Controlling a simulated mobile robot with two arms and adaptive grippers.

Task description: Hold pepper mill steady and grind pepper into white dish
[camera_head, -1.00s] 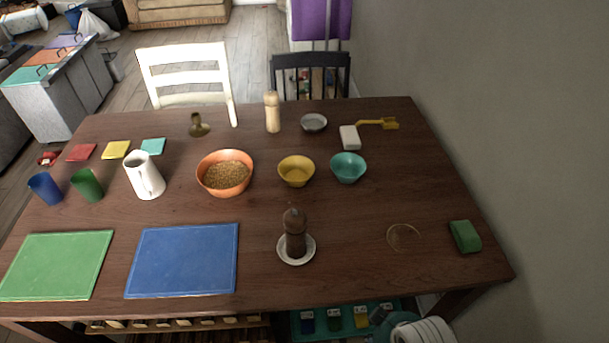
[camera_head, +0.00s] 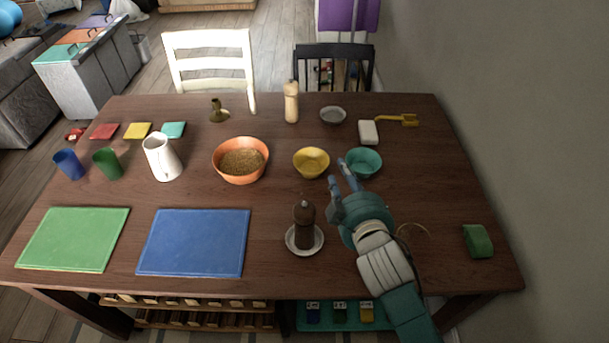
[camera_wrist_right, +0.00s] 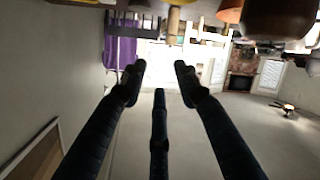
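A dark brown pepper mill (camera_head: 304,226) stands upright on a small white dish (camera_head: 290,241) near the front middle of the table. My right gripper (camera_head: 345,178) is over the table to the right of the mill, apart from it, its fingers pointing toward the back between the yellow and teal bowls. In the right wrist view its fingers (camera_wrist_right: 160,80) are spread with nothing between them. A light wooden mill (camera_head: 291,103) stands at the back of the table. My left gripper is not in view.
An orange bowl of grain (camera_head: 240,178), a yellow bowl (camera_head: 311,163) and a teal bowl (camera_head: 364,162) stand behind the dark mill. A blue board (camera_head: 194,243) lies left of it. A green block (camera_head: 478,241) lies at the right edge, near the wall.

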